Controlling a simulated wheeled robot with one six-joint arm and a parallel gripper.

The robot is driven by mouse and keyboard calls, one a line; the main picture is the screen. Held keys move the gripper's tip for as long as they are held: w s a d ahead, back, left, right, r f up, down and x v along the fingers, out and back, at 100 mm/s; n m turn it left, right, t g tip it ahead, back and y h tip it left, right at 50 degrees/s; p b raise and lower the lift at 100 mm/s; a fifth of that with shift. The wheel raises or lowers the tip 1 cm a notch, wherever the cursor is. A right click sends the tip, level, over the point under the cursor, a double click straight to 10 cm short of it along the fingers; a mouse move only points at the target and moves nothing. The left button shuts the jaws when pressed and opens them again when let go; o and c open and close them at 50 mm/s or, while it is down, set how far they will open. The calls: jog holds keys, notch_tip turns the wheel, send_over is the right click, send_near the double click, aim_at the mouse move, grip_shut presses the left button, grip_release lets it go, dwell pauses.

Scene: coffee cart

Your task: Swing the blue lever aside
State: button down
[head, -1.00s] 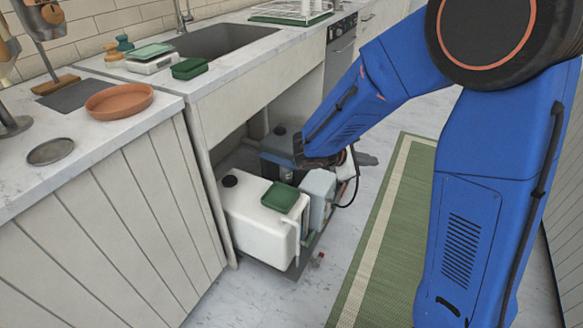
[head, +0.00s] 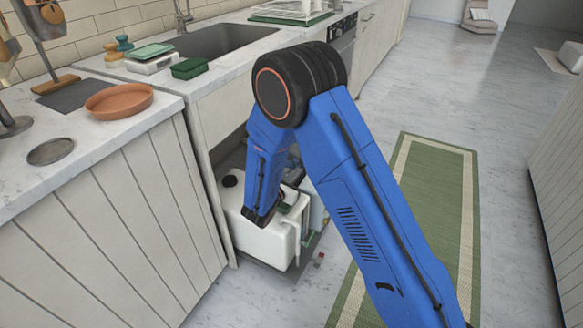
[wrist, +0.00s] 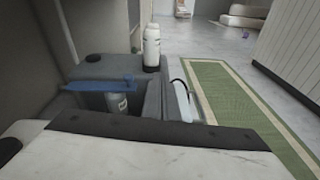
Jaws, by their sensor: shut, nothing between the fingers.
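The blue lever (wrist: 98,87) shows in the wrist view as a flat bar lying across the front of a grey tank (wrist: 100,67). Its right end has a small blue knob. A bottle (wrist: 117,103) with a pale label stands below the lever. I cannot make out the lever in the head view, where my arm covers that area. My gripper (head: 257,219) is at the low end of the arm, over the white tank (head: 268,244). It is shut and empty, apart from the lever; its fingertips are hard to make out.
A white bottle (wrist: 151,48) stands at the grey tank's right rear. A dark strip (wrist: 150,133) crosses the near white surface. The cabinet front (head: 120,235) and counter with a sink (head: 215,42) bound the left.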

aim_at(294, 162)
jog(key=a+f+n+y, duration=0.1)
jog(key=a+f, duration=0.1)
jog(key=a, duration=0.1)
jog(key=a+f+n+t+y, duration=0.1)
jog(key=a+f+n, duration=0.1)
jog(key=a+f, duration=0.1)
jog(key=shift+a+f, duration=0.15)
jog(key=shift+f, duration=0.1)
jog(key=shift+w, duration=0.15)
jog(key=x, duration=1.4)
jog(key=shift+a+r, duration=0.15)
jog(key=shift+r, duration=0.05)
jog(key=shift+w, duration=0.15)
